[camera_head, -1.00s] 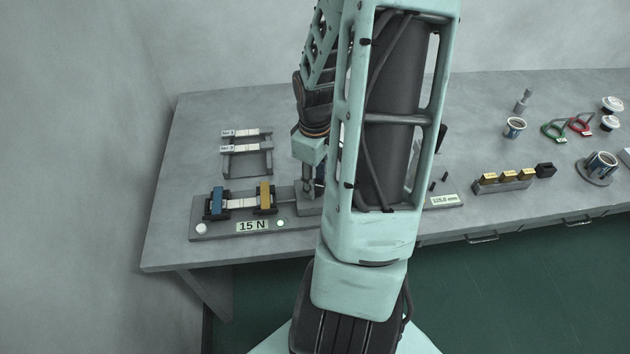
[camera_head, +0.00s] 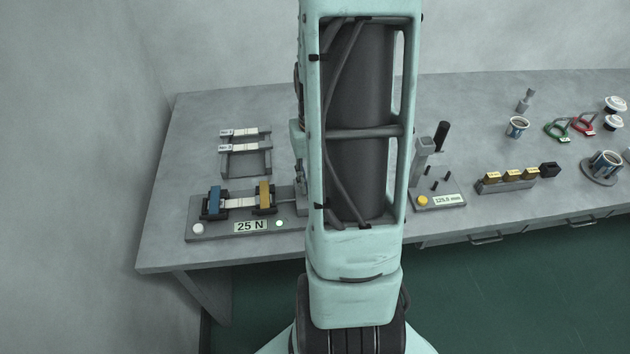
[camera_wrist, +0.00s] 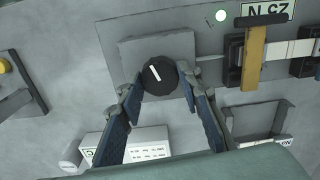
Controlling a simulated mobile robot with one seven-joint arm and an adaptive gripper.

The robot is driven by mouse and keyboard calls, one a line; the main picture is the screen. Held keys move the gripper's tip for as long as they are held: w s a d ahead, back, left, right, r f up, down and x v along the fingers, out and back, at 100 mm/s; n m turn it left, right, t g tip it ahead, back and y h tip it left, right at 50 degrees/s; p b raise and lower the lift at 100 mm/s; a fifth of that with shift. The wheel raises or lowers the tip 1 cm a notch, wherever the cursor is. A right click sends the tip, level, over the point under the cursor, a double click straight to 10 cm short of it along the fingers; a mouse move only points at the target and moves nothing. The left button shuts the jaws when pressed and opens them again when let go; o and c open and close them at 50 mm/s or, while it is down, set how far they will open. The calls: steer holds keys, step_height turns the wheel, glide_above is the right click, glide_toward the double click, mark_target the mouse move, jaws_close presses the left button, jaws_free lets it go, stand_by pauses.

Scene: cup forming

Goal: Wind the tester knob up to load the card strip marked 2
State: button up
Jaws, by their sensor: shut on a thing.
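The tester (camera_head: 212,237) stands at the table's left front, its display (camera_head: 250,226) reading 25 N. A pale card strip (camera_head: 238,202) spans its blue clamp (camera_head: 215,201) and yellow clamp (camera_head: 264,196); its mark is too small to read. The yellow clamp (camera_wrist: 254,58) also shows in the wrist view. The black tester knob (camera_wrist: 158,77) has a white line, tilted slightly from upright in the picture. My gripper (camera_wrist: 160,82) is shut on the knob, one finger on each side. My arm hides the knob and gripper in the head view.
A rack (camera_head: 246,162) with two labelled strips stands behind the tester. A gauge with a yellow button (camera_head: 422,201) stands right of my arm. Further right are a block with gold pieces (camera_head: 506,182), cups (camera_head: 517,127) and red and green handled tools. A white labelled box (camera_wrist: 150,143) lies near my fingers.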

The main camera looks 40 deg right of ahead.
steer(key=shift+m, duration=0.4)
steer(key=o, duration=1.2)
steer(key=shift+c, duration=0.2)
step_height(320, 180, up, 12)
stand_by(1.1)
